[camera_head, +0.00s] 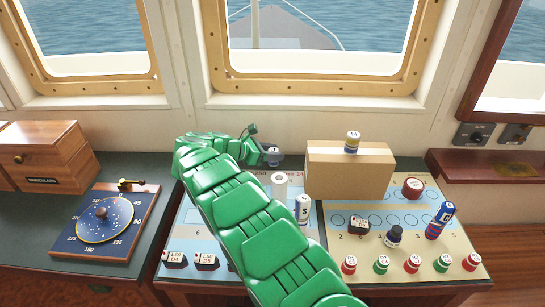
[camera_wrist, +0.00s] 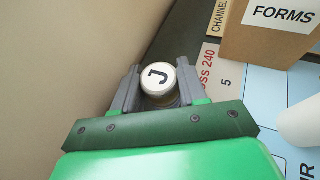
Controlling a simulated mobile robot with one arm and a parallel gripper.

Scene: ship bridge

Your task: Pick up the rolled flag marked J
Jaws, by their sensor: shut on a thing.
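The rolled flag marked J (camera_wrist: 158,78) shows end-on in the wrist view, a white round end with a black letter J. My gripper (camera_wrist: 155,90) is shut on it, one grey finger on each side. In the head view my gripper (camera_head: 271,155) is at the back of the counter near the wall, left of the cardboard box. The flag's lower part is hidden in the wrist view. I cannot make the flag out clearly in the head view.
The cardboard box (camera_head: 345,176), marked FORMS in the wrist view, stands right of my gripper, with a small roll (camera_head: 352,142) on top. A roll marked S (camera_head: 303,209) and a plain white roll (camera_head: 280,184) stand close by. A compass board (camera_head: 104,218) lies left.

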